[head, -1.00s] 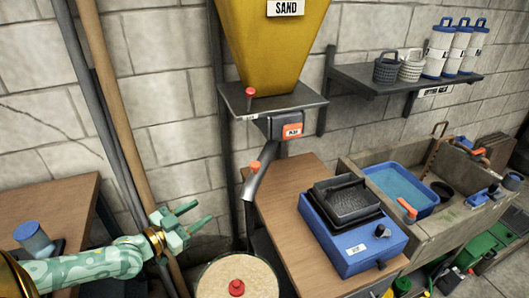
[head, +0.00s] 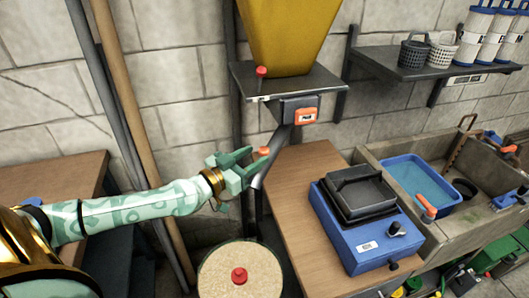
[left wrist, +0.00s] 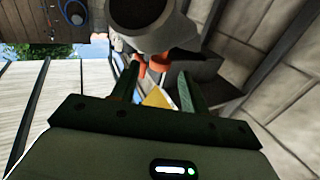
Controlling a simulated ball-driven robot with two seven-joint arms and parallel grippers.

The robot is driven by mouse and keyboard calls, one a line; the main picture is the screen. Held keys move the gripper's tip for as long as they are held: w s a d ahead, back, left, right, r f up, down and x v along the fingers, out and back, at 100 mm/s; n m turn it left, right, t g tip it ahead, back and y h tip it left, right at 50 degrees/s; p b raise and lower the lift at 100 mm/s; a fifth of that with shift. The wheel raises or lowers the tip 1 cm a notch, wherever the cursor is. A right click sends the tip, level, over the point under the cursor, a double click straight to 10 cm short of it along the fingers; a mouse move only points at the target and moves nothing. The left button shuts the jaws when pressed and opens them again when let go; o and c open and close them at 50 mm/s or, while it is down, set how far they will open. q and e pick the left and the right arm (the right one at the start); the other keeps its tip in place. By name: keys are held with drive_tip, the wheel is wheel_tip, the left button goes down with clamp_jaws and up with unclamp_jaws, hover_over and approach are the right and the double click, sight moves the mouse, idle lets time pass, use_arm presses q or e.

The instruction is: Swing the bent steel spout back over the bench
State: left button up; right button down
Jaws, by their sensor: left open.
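The bent steel spout (head: 277,143) hangs below the sand hopper (head: 290,32). Its lower end points down and left, beside the bench's left edge, near the round tub of sand (head: 240,272). An orange knob (head: 263,151) sits on the spout. My left gripper (head: 254,163) is open, with its fingers close to the knob and spout; I cannot tell whether they touch. In the left wrist view, the spout's dark round mouth (left wrist: 138,10) is ahead of the open fingers (left wrist: 157,88), with orange parts between them. My right gripper is not in view.
The wooden bench (head: 300,225) carries a blue machine with a black tray (head: 362,240). A stone sink (head: 440,230) with a blue basin stands to the right. A shelf (head: 425,68) holds baskets and canisters. Poles (head: 130,120) lean on the wall behind my left arm.

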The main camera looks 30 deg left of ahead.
sight(260, 153)
use_arm(q)
drive_tip(key=shift+x, duration=2.3)
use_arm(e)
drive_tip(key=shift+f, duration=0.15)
